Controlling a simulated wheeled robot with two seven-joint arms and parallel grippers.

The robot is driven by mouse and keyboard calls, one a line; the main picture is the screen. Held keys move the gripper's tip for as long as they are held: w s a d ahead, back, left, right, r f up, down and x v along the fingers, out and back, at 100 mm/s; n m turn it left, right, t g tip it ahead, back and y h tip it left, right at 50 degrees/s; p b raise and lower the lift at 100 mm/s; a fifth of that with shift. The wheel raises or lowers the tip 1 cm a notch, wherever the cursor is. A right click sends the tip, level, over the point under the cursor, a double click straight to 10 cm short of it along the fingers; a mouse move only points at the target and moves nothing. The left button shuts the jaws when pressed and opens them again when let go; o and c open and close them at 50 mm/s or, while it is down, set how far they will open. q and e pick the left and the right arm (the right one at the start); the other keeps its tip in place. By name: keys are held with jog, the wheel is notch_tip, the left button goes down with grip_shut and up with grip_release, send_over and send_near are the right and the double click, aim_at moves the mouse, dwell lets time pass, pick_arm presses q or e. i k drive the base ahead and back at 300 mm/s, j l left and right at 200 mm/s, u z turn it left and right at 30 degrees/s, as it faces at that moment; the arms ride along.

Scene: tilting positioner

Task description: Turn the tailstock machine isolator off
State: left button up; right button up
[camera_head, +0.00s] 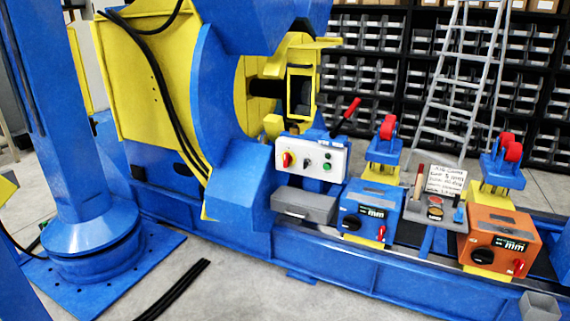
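A white control box (342,157) sits on the blue machine frame near the middle of the head view. On the left of its face is a red rotary switch on a yellow plate (287,160), which looks like the isolator. Its handle is too small to read its position surely. A small dark knob (307,162) is right of it, and a green button (327,167) is further right. Neither of my grippers is in view.
A red-handled lever (346,116) rises behind the control box. A grey box (304,205) is below it. A blue unit (372,212) and an orange unit (498,243) stand along the rail to the right. A blue column (92,222) stands left. Bare floor (235,285) lies in front.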

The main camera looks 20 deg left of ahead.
aim_at(287, 158)
jog(key=i+j+z, duration=0.1)
jog(key=i+j, duration=0.25)
jog(key=i+j+z, duration=0.1)
jog(key=i+j, duration=0.6)
jog(key=j, duration=0.15)
jog(key=i+j+z, duration=0.15)
jog(key=i+j, duration=0.2)
jog(key=i+j+z, duration=0.1)
jog(key=i+j, duration=0.2)
jog(key=j, duration=0.25)
